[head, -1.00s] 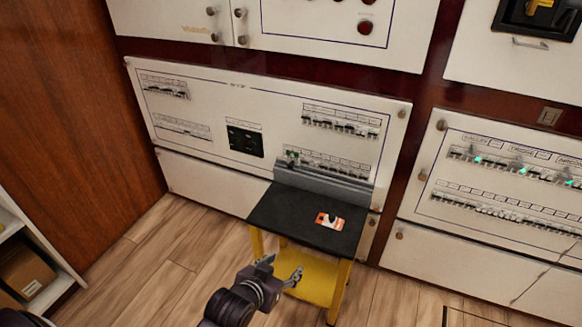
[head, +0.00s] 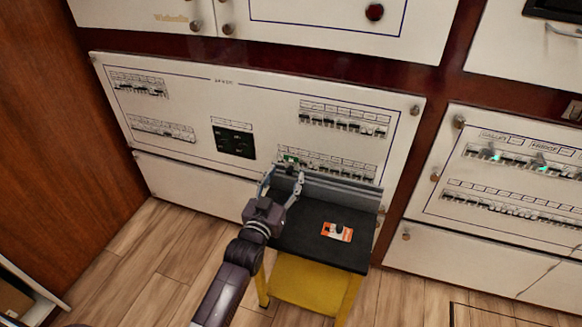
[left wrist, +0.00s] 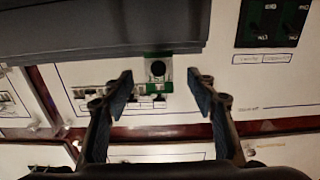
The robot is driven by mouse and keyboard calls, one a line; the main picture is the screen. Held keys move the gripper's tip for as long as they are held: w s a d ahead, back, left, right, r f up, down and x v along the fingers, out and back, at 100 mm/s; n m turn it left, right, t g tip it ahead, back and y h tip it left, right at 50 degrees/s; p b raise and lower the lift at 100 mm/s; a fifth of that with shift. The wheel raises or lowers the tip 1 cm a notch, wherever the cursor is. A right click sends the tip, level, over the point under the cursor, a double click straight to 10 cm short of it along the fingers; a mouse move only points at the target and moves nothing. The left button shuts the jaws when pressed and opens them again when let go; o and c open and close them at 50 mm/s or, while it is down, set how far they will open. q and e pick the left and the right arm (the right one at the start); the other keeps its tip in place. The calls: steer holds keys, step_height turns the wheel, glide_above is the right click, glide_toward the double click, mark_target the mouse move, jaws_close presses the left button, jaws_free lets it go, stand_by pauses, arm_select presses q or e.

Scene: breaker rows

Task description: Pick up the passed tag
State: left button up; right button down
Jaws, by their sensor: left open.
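A green and white tag with a black knob, which looks like the passed tag (head: 290,159), is at the top edge of the grey rack at the back of the small table. In the left wrist view the tag (left wrist: 158,69) shows between the fingertips, partly cut off by the grey rack edge. My left gripper (head: 283,176) is open, its fingers spread on either side of the tag in the picture. I cannot tell how much depth lies between them. My right gripper is not in view.
An orange and white tag with a black knob (head: 337,232) lies on the black tabletop (head: 304,248). The grey rack (head: 345,191) stands along the table's back edge. Behind it is a white panel (head: 185,98) with breaker rows. Another breaker panel (head: 505,178) is at the right.

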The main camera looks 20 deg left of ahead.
mark_target(289, 172)
arm_select(q)
steer(key=w, duration=0.3)
steer(key=shift+w+d+b, duration=0.15)
steer(key=shift+b, duration=0.25)
steer(key=shift+w+f, duration=0.1)
steer(key=shift+w, duration=0.3)
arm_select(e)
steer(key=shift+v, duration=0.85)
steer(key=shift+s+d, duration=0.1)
arm_select(q)
steer(key=c, duration=1)
